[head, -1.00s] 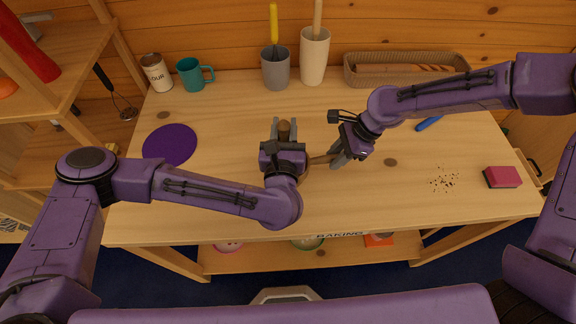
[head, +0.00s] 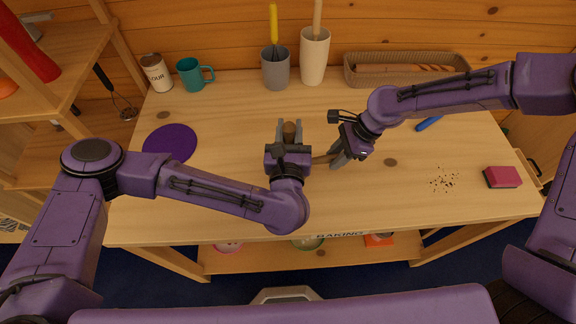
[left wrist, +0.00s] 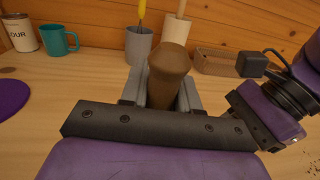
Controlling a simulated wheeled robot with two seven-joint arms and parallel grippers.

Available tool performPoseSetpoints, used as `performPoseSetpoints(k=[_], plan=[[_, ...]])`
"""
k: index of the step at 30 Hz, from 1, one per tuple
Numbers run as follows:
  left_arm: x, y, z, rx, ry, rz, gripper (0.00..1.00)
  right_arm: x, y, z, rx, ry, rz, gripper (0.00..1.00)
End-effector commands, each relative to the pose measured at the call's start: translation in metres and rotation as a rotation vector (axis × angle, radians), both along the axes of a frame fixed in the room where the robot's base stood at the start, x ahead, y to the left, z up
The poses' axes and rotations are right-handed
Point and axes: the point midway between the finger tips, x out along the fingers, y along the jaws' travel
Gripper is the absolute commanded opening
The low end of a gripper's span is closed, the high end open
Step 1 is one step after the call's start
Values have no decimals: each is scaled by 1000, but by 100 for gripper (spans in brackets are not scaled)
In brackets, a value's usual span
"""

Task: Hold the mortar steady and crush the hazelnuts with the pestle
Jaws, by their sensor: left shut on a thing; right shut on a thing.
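The brown wooden pestle (head: 289,129) stands upright between the fingers of my left gripper (head: 289,133), which is shut on it. The pestle's rounded top also shows in the left wrist view (left wrist: 169,62). The mortar is mostly hidden under my left gripper; only a light wooden piece of it, which looks like its handle (head: 320,160), shows to the right. My right gripper (head: 336,157) is shut on that piece. The hazelnuts and the pestle's lower end are hidden.
Dark crumbs (head: 443,180) and a red sponge (head: 502,177) lie at the right of the table. A purple mat (head: 170,145) lies at the left. A mug (head: 191,75), flour tin (head: 156,73), utensil pots (head: 314,58) and bread basket (head: 405,83) line the back.

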Motion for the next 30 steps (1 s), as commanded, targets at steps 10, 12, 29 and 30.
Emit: performPoseSetpoints(k=[10,12,29,30], plan=[[-1,-1,-1,0,1,0,1,0,0,0,0,0,0,0],[0,-1,-4,1,1,0,1,0,0,0,0,0,0,0],[0,-1,-33,0,1,0,1,0,0,0,0,0,0,0],[0,-1,-32,0,0,0,1,0,0,0,0,0,0,0]])
